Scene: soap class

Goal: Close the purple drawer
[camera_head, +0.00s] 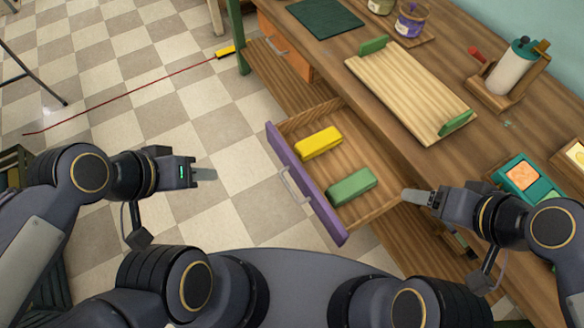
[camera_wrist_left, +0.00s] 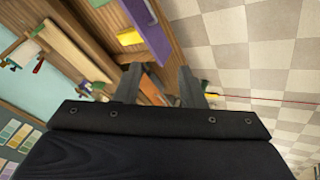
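The purple drawer (camera_head: 330,222) is pulled out from the wooden workbench, its purple front facing left with a grey handle (camera_head: 293,186). A yellow block (camera_head: 318,142) and a green block (camera_head: 351,186) lie inside it. My left gripper (camera_head: 206,174) is left of the drawer front, over the floor, apart from it. In the left wrist view its fingers (camera_wrist_left: 159,84) are spread with nothing between them; the purple front (camera_wrist_left: 148,28) and yellow block (camera_wrist_left: 130,38) show beyond. My right gripper (camera_head: 416,195) is right of the drawer, near the bench edge; its finger gap cannot be made out.
The workbench top (camera_head: 345,70) carries a wooden tray (camera_head: 405,90) with green handles, a bottle (camera_head: 510,70) in a wooden stand and a teal palette (camera_head: 525,180). An orange drawer (camera_head: 285,45) sits farther back.

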